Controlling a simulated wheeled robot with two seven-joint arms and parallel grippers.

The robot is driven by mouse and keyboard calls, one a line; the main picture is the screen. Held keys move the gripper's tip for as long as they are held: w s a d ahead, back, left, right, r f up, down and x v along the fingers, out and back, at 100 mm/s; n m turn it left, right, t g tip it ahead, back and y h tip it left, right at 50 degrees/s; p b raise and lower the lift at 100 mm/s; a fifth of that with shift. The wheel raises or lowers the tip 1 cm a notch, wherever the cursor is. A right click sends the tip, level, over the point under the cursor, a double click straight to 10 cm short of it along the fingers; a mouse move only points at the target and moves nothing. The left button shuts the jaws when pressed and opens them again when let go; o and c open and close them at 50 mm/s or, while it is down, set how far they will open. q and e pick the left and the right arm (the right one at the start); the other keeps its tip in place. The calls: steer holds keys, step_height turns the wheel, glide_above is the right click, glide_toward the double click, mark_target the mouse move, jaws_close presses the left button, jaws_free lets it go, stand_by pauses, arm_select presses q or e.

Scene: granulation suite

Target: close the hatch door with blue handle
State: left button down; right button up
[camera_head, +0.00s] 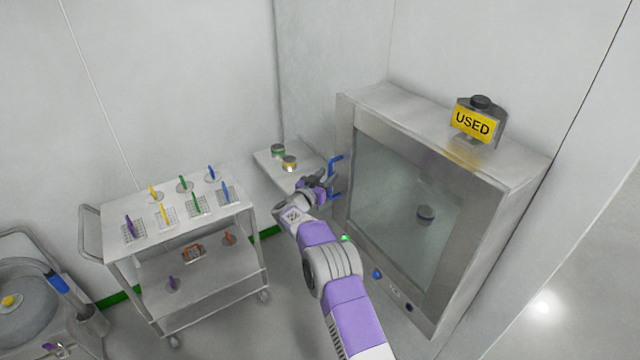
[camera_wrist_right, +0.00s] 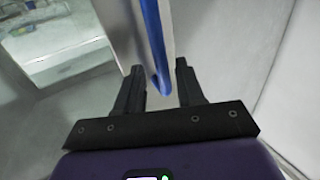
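The hatch (camera_head: 395,215) is a large steel box with a glass-fronted door (camera_head: 390,190) at the right of the head view. Its blue handle (camera_head: 336,161) stands out at the left edge of the front. I cannot tell whether the door stands slightly ajar. My right gripper (camera_head: 322,182) is at the handle, partly covering it. In the right wrist view my right gripper (camera_wrist_right: 158,85) is open, with the blue handle (camera_wrist_right: 153,45) running between its fingertips and visible space on both sides. My left gripper is not in view.
A yellow USED sign (camera_head: 473,122) is on top of the hatch. A small shelf (camera_head: 263,158) with two round containers is behind my gripper. A steel trolley (camera_head: 150,255) with coloured tools stands left. Open floor lies between the trolley and hatch.

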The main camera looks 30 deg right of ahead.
steer(key=v, duration=0.3)
steer(key=shift+s+a, duration=0.15)
steer(key=shift+a, duration=0.2)
